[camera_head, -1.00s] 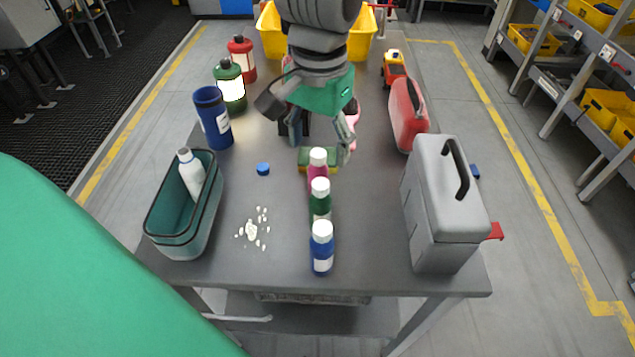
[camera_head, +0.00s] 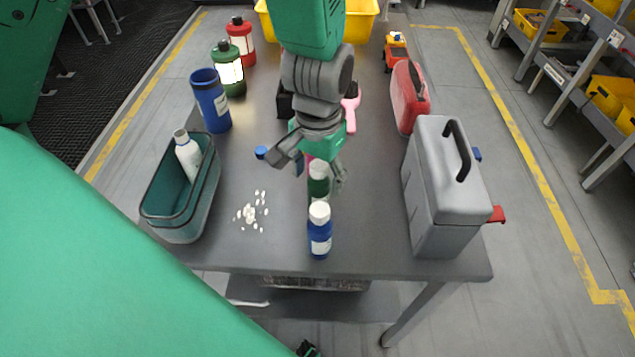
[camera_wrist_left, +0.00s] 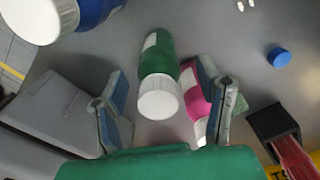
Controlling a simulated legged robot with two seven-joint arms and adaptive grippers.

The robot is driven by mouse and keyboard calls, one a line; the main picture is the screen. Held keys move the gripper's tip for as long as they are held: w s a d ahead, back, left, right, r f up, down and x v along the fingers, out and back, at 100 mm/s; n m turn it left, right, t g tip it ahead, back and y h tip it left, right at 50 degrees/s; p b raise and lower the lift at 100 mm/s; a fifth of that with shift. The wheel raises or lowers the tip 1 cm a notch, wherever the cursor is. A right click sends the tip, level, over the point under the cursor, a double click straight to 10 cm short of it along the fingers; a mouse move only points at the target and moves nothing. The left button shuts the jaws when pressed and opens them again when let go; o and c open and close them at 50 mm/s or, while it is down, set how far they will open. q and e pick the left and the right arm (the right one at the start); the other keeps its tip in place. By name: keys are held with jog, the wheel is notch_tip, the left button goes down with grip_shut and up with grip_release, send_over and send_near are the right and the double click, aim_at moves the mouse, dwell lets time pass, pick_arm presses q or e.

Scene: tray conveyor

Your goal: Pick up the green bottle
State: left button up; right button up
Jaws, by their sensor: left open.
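The green bottle (camera_head: 318,187) with a white cap stands on the grey table, between a blue bottle (camera_head: 319,232) in front and a pink bottle (camera_wrist_left: 194,92) behind, which my gripper mostly hides in the head view. My left gripper (camera_head: 318,178) is open over the green bottle. In the left wrist view the green bottle (camera_wrist_left: 160,62) lies between the two spread fingers (camera_wrist_left: 164,118), with its cap toward the palm. I see no finger touching it. The pink bottle is close beside one finger. My right gripper does not show.
A grey case (camera_head: 440,190) stands to the right. A teal bin (camera_head: 170,220) holding a white bottle (camera_head: 188,155) stands left. White pieces (camera_head: 250,212) lie on the table. A blue cap (camera_wrist_left: 279,57) lies nearby.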

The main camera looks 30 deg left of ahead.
pick_arm(q)
jog(key=shift+w+d+f, duration=0.1)
jog(key=shift+d+f, duration=0.3)
jog(key=shift+f, duration=0.25)
jog(key=shift+a, duration=0.25)
jog(key=c, duration=0.4)
jog(key=shift+a, duration=0.25)
jog(key=c, duration=0.9)
